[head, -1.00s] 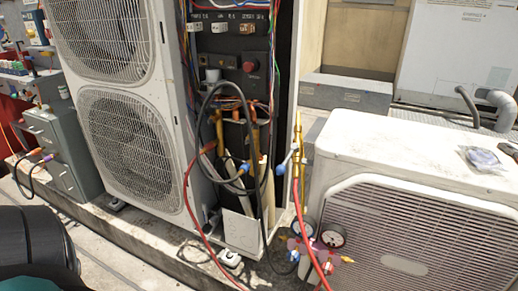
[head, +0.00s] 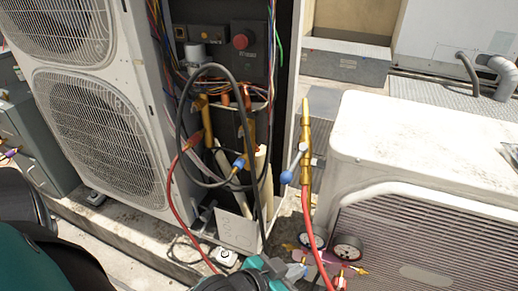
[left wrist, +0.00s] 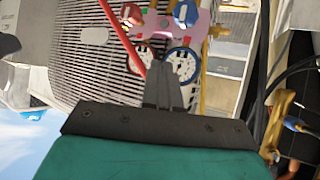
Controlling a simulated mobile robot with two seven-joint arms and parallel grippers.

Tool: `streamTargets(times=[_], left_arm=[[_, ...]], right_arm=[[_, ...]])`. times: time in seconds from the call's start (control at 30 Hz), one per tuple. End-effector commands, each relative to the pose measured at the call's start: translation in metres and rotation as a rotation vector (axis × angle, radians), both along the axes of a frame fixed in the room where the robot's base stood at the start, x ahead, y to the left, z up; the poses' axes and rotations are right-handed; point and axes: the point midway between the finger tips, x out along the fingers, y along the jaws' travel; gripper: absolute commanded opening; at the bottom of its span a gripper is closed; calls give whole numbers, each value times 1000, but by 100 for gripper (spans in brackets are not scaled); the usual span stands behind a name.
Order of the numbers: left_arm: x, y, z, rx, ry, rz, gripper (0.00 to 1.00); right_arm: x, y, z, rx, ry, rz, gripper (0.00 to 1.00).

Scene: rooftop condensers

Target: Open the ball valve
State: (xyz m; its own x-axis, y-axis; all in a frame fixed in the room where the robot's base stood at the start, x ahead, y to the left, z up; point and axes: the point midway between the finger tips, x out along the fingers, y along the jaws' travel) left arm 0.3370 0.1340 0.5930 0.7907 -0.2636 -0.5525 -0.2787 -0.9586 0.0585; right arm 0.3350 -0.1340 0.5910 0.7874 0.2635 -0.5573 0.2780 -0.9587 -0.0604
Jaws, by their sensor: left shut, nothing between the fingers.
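The ball valve (head: 306,150) is an upright brass body on the end of a red hose (head: 317,235), between the two condensers in the head view. Its silver lever (head: 296,162) slants down to the left and ends in a blue knob (head: 287,177). My left gripper (head: 294,272) is at the bottom edge of the head view, below and apart from the valve, and only partly shown. In the left wrist view its fingers (left wrist: 163,88) are together and empty, in front of the gauge manifold (left wrist: 155,22). My right gripper does not show.
The tall condenser (head: 100,140) stands left, its side open on wires and pipes. A black hose (head: 183,140) loops there. The low white condenser (head: 420,140) stands close right of the valve.

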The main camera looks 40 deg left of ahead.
Motion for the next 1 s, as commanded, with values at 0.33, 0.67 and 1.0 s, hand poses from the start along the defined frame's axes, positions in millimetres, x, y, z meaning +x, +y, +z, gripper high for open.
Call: streamTargets(times=[0.33, 0.67, 1.0], left_arm=[[-40, 38, 97, 135, 331, 42, 0], [-80, 64, 154, 212, 557, 87, 0], [-54, 97, 170, 321, 466, 156, 0]], right_arm=[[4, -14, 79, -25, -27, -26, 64], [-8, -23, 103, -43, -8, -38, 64], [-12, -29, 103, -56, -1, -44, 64]])
